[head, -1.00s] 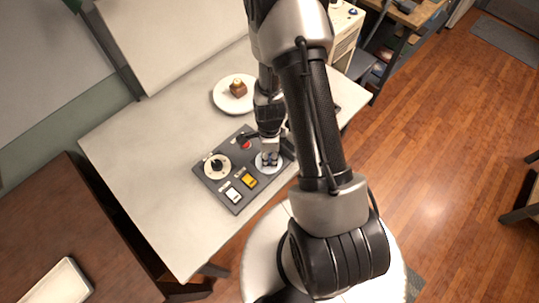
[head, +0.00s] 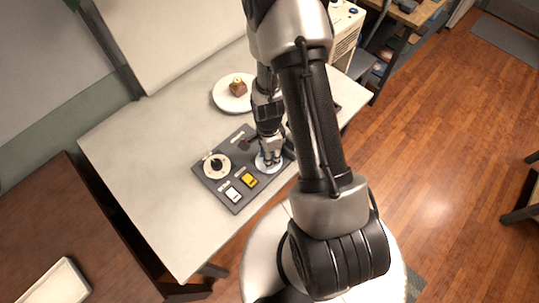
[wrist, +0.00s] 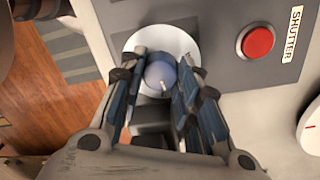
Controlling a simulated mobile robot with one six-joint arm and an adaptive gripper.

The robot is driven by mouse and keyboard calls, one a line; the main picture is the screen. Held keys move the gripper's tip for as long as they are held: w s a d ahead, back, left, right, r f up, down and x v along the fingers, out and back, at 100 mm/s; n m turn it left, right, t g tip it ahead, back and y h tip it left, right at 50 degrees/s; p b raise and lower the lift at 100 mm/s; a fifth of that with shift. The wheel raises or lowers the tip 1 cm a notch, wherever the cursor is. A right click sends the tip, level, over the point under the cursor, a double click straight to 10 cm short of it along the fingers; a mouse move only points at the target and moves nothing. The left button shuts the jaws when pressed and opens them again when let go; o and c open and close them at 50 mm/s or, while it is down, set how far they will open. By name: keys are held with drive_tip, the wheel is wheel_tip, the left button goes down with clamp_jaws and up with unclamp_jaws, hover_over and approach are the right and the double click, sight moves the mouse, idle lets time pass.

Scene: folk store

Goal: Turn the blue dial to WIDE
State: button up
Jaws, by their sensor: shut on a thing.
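The blue dial (wrist: 161,72) sits on a white round plate (wrist: 140,38) on the grey control panel (head: 211,179). A short pale pointer line shows on the dial in the wrist view. My gripper (wrist: 160,82) has its two fingers on either side of the dial, shut on it. In the head view my gripper (head: 270,158) is over the right part of the panel and mostly hides the dial. The WIDE mark cannot be made out in either view.
The panel also has a red SHUTTER button (wrist: 257,41), a black knob on a white disc (head: 217,166), a yellow switch (head: 249,180) and a white switch (head: 232,194). A plate (head: 223,99) with a brown cake (head: 238,88) stands behind. The table's left part is clear.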

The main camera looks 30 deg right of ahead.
drive_tip(key=n+b, duration=0.1)
drive_tip(key=n, duration=0.2)
drive_tip(key=shift+n+b, duration=0.3)
drive_tip(key=shift+n, duration=0.1)
drive_tip(key=n+b, duration=0.1)
drive_tip(key=n, duration=0.3)
drive_tip(key=shift+w+a+n+h+b, duration=0.1)
drive_tip(key=shift+n+h+b, duration=0.2)
drive_tip(key=shift+b, duration=0.05)
drive_tip(key=n, duration=0.3)
drive_tip(key=shift+b, duration=0.4)
drive_tip(key=shift+a+n, duration=0.1)
drive_tip(key=shift+n, duration=2.1)
drive_tip(key=o, duration=1.1)
drive_tip(key=shift+r, duration=0.1)
